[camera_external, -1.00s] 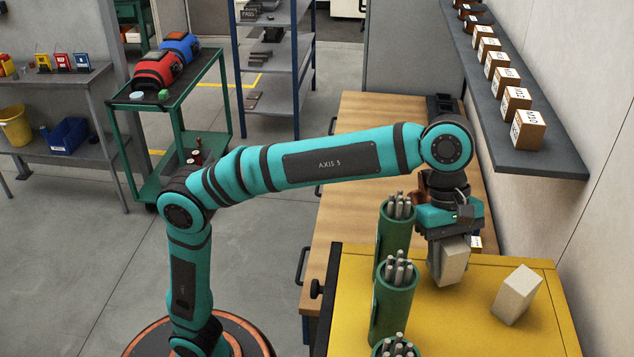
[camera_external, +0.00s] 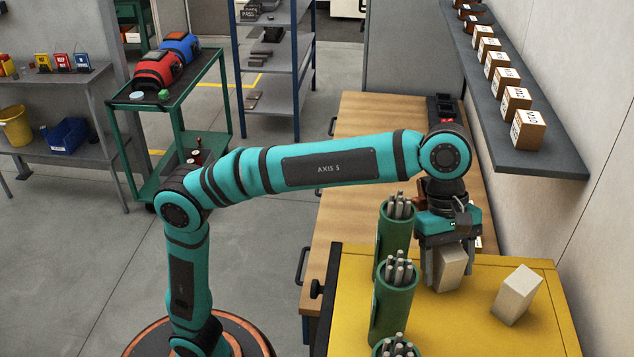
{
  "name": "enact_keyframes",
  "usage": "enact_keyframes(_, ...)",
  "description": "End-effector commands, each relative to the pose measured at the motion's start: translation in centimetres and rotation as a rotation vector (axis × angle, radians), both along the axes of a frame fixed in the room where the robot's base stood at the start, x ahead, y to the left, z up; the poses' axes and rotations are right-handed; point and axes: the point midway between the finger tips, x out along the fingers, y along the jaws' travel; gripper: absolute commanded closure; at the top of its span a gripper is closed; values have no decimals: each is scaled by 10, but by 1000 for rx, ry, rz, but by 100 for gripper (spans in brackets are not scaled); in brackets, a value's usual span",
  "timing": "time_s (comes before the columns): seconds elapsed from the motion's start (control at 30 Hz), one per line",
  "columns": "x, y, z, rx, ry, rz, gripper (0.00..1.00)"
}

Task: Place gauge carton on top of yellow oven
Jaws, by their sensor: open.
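The yellow oven (camera_external: 415,328) fills the front right, its flat top facing up. A pale beige carton (camera_external: 452,268) stands on the oven top, close to the green tubes; no label can be read on it. My gripper (camera_external: 449,274) points down over this carton with its jaws open, one finger on each side. I cannot tell whether a finger still touches it. A second pale beige carton (camera_external: 517,296) stands on the oven top to the right, apart from the gripper. No readable mark shows which of the two is the gauge carton.
Green tubes full of grey rods (camera_external: 392,300) stand along the oven's left side, close to my gripper. A wooden bench (camera_external: 350,190) lies behind. A wall shelf (camera_external: 545,163) with several labelled brown boxes (camera_external: 527,130) hangs at right. Oven top between the two cartons is clear.

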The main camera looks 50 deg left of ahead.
Motion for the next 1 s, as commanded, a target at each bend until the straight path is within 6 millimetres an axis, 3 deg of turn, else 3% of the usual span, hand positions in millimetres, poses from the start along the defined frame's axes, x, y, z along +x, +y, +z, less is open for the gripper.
enact_keyframes(0.17, 3, 6, 16, -3, -1, 1, 37)
enact_keyframes(0.6, 16, 34, 91, -2, -1, 1, 37)
enact_keyframes(0.8, 17, 41, 108, -1, 0, -1, 37)
enact_keyframes(1.0, 18, 43, 112, 0, 0, 0, 37)
